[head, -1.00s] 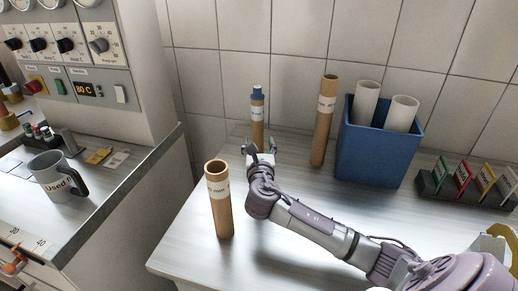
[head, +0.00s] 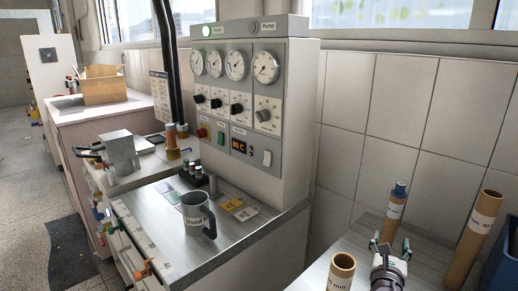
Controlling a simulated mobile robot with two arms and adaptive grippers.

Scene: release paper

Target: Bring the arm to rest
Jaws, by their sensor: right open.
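My right gripper (head: 390,246) is at the bottom right of the head view, with its two fingers spread apart. It points at a brown cardboard tube with a blue cap (head: 396,207), which stands upright on the table just beyond the fingers. I cannot tell whether a finger touches the tube. Most of my right arm is cut off by the lower edge. My left gripper is not in view.
An open brown tube (head: 342,270) stands left of the gripper and a taller one (head: 472,240) to its right. A blue bin (head: 500,268) is at the right edge. A grey mug (head: 198,216) stands on the left counter, below a gauge panel (head: 238,110).

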